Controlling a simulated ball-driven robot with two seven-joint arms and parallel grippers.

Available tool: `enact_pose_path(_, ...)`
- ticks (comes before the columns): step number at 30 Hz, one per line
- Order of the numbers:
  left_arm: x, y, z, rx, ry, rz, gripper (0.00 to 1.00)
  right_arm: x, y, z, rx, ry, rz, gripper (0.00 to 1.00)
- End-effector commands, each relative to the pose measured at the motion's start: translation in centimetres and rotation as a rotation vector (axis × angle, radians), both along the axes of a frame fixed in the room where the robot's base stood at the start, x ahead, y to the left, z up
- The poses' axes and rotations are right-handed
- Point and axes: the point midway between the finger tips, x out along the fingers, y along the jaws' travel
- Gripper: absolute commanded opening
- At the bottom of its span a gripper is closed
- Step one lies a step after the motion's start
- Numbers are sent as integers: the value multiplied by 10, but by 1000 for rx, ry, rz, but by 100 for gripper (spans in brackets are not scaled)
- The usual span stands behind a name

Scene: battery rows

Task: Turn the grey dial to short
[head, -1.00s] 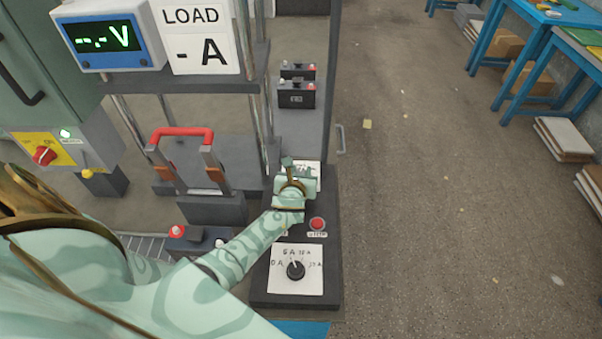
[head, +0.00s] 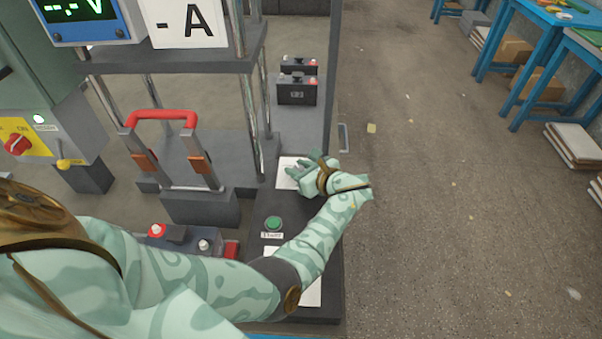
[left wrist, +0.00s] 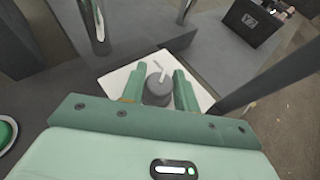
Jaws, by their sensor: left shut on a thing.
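The grey dial (left wrist: 157,90) shows in the left wrist view, on a white plate (left wrist: 119,77), with a pale pointer line on its top. My left gripper (left wrist: 157,80) has one finger on each side of the dial and is shut on it. In the head view my left gripper (head: 303,174) is over the white plate (head: 285,171) on the dark panel and hides the dial. The plate's markings cannot be read. My right gripper is not in view.
A green button (head: 273,223) sits on the panel left of my forearm. My forearm covers most of another white plate (head: 313,292). A metal post (head: 254,115) and a red-handled switch (head: 160,117) stand to the left. Black batteries (head: 297,91) are behind.

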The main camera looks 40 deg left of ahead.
Motion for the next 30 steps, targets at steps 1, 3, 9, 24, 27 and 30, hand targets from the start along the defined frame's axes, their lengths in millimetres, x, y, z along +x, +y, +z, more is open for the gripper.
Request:
enact_pose_path(1, 1, -1, -7, -5, 3, 30, 8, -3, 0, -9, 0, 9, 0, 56)
enact_pose_path(3, 1, -1, -6, -3, 4, 72, 8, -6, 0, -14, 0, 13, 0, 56)
enact_pose_path(9, 0, -1, -4, -2, 4, 159, 8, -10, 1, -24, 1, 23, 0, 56)
enact_pose_path(24, 0, 0, -1, -2, 1, 211, 8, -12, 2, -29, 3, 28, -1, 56)
enact_pose_path(27, 0, 0, -1, -2, 0, 211, 8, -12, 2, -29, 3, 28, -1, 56)
enact_pose_path(30, 0, 0, -1, -2, 0, 210, 41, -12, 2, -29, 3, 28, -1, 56)
